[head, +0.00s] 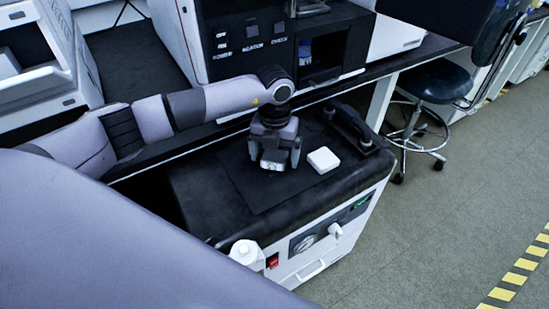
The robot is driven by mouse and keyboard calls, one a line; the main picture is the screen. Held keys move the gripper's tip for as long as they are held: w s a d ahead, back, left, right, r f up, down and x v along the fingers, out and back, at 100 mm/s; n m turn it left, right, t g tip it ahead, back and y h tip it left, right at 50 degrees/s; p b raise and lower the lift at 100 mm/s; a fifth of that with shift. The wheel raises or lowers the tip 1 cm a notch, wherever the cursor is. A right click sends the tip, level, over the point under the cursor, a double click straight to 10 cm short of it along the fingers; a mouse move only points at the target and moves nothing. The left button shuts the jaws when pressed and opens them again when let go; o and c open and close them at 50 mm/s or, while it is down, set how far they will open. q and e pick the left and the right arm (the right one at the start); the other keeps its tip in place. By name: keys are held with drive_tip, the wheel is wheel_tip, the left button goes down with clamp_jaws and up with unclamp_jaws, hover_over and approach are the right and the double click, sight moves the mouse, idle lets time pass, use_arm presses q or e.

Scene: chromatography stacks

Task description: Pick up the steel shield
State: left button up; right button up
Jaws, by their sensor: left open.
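My left gripper (274,158) points down over a dark mat (240,178) on top of a low black-topped cabinet unit. Its fingers are apart. A small pale metallic piece (270,166) shows between and just below the fingers; I cannot tell whether it is the steel shield or part of the gripper. The gripper hides what lies directly under it. No other thing in view is clearly the steel shield. A small white rounded block (323,160) lies on the mat just right of the gripper, apart from it. My right gripper is not in view.
A black handle-like bar (350,128) stands at the unit's right rear. A white-capped bottle (246,252) stands by its front left corner. The front has a gauge (305,243) and a white knob (335,230). A bench instrument (270,45) rises behind. A stool (433,82) stands right.

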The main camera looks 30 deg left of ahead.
use_arm(q)
drive_tip(key=c, duration=1.3)
drive_tip(key=shift+r, duration=0.1)
